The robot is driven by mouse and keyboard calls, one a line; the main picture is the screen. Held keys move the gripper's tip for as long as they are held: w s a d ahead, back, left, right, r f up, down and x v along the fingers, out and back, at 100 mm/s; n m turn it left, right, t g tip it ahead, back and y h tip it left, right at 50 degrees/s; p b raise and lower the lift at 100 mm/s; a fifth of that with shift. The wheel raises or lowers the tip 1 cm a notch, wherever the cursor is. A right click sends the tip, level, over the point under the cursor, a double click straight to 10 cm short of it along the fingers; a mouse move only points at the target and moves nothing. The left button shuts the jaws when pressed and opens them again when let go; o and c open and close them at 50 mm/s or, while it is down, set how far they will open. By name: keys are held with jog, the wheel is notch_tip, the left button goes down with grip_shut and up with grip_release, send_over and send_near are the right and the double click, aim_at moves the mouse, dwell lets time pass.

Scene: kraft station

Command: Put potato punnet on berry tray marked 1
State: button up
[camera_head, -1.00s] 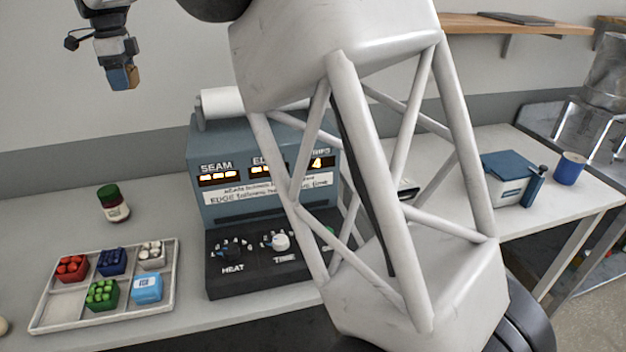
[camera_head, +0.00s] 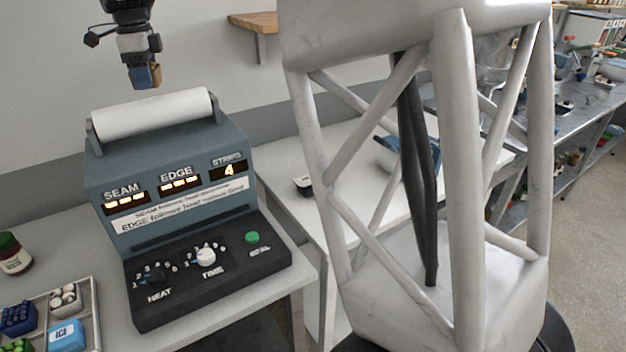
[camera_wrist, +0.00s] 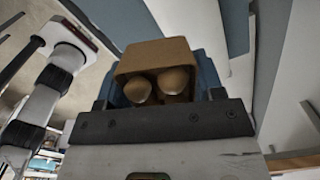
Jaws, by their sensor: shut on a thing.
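My gripper (camera_head: 142,76) is high at the upper left of the head view, above the sealing machine, and points down. It is shut on the potato punnet (camera_head: 154,75), a small brown box. In the wrist view the punnet (camera_wrist: 155,52) sits between the blue fingers of my gripper (camera_wrist: 160,85), with two round tan potatoes showing in its opening. I cannot make out a berry tray marked 1 in these frames.
A blue-grey sealing machine (camera_head: 170,180) with a paper roll (camera_head: 150,113) stands on the bench below the gripper. A sectioned tray (camera_head: 94,310) of punnets and a dark jar (camera_head: 14,254) are at left. A steel bench (camera_head: 575,120) runs along the right.

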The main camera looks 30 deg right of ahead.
jog(key=s+d+f+m, duration=0.2)
jog(key=s+d+m, duration=0.1)
jog(key=s+d, duration=1.1)
jog(key=s+d+f+m, duration=0.1)
jog(key=s+d+m, duration=0.1)
jog(key=s+d, duration=1.25)
jog(key=w+d+f, duration=0.1)
jog(key=w+f, duration=0.1)
jog(key=f, duration=1.1)
jog(key=w+d+f, duration=0.1)
jog(key=d+f, duration=0.1)
jog(key=f, duration=1.1)
jog(key=shift+w+d, duration=0.25)
jog(key=shift+w, duration=0.1)
jog(key=shift+f, duration=0.1)
send_over(315, 179)
jog(key=shift+f, duration=0.7)
jog(key=shift+f, duration=1.75)
